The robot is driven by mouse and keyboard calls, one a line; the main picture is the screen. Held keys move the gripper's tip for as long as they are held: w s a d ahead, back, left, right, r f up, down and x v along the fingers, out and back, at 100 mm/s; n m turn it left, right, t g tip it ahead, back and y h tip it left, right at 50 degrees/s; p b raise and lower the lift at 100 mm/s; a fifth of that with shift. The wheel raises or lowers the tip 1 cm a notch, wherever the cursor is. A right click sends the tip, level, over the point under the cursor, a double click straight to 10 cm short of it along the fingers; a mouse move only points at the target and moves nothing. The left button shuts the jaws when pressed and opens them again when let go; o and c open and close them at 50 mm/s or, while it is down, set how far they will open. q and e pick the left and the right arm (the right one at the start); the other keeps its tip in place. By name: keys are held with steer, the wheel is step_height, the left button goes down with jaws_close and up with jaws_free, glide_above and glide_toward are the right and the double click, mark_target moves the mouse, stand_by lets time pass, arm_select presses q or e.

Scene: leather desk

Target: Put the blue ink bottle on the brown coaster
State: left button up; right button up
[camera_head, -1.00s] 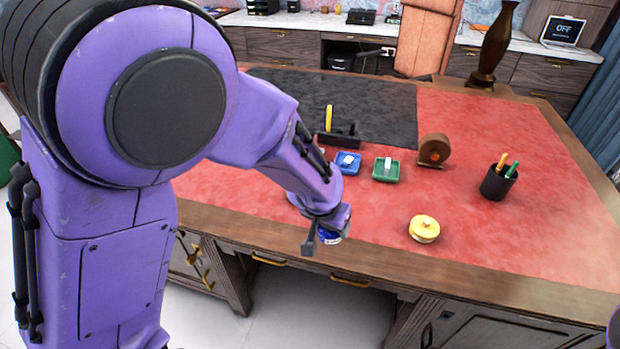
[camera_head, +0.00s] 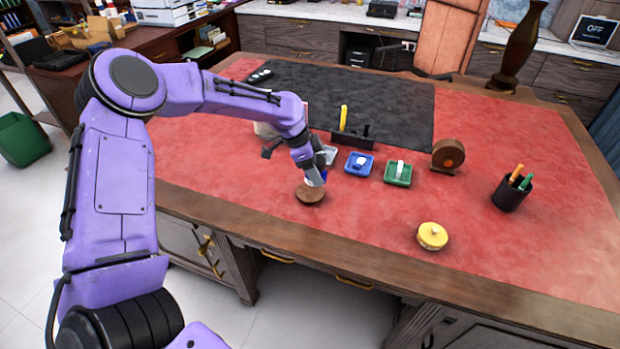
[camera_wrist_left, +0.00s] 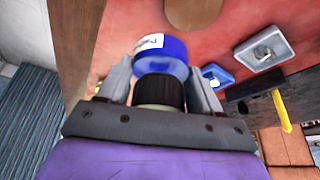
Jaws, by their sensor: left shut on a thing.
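My left gripper (camera_head: 312,173) is shut on the blue ink bottle (camera_head: 317,180). In the left wrist view the bottle (camera_wrist_left: 161,58), with a white label and black cap, sits between the fingers of the gripper (camera_wrist_left: 160,84). The round brown coaster (camera_head: 310,195) lies on the red desk top just below the bottle in the head view. Part of the coaster (camera_wrist_left: 194,12) also shows at the top of the left wrist view, apart from the bottle in the picture. I cannot tell the height gap between them. My right gripper is not in view.
Right of the gripper are a blue tray (camera_head: 359,164), a green tray (camera_head: 398,173) and a dark holder (camera_head: 352,137) with a yellow item. A yellow round box (camera_head: 432,236), a wooden tape-like block (camera_head: 448,155) and a pen cup (camera_head: 511,193) stand farther right. The desk's front middle is clear.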

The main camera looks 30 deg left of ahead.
arm_select(q)
steer(key=w+a+f, duration=0.1)
steer(key=f, duration=0.1)
steer(key=w+a+f, duration=0.1)
steer(key=a+f, duration=0.1)
steer(key=f, duration=0.1)
steer(key=shift+w+a+f+p, duration=0.2)
steer(key=shift+w+f+p, duration=0.1)
steer(key=shift+w+f, duration=0.1)
step_height(320, 180, down, 2)
steer(key=shift+s+d+f, duration=0.1)
steer(key=shift+s+f, duration=0.05)
steer(key=shift+f, duration=0.35)
steer(key=o, duration=1.2)
steer(key=shift+o, duration=0.2)
steer(key=shift+r+p, duration=0.3)
steer(key=shift+r, duration=0.1)
steer(key=b+v, duration=0.1)
steer(key=v, duration=1)
steer(key=shift+r, duration=0.25)
